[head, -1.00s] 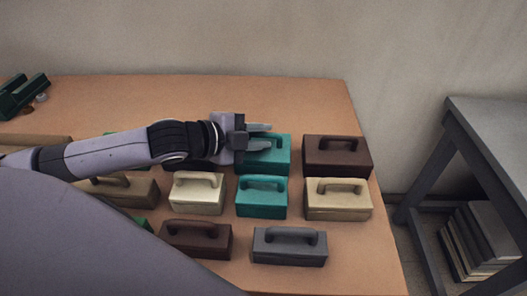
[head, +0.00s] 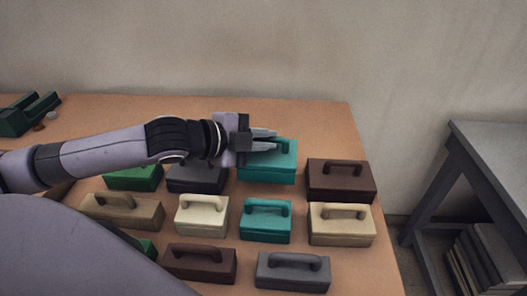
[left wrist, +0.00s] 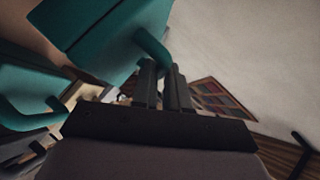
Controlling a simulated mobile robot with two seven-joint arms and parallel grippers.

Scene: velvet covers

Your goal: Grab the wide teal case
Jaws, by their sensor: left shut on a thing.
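The wide teal case (head: 270,172) is in the back row in the head view, hanging a little above the table from my left gripper (head: 264,139). The gripper's fingers are shut on its handle, which they partly hide. In the left wrist view the case (left wrist: 95,35) fills the upper left, and its curved handle meets the fingers (left wrist: 164,82). A second, slightly narrower teal case (head: 265,222) stands on the table in front, with its own handle up. My right gripper is not in view.
A dark brown case (head: 340,182) stands close on the right, a dark grey one (head: 197,181) and a green one (head: 133,180) on the left. Cream, tan, brown and grey cases fill the nearer rows.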

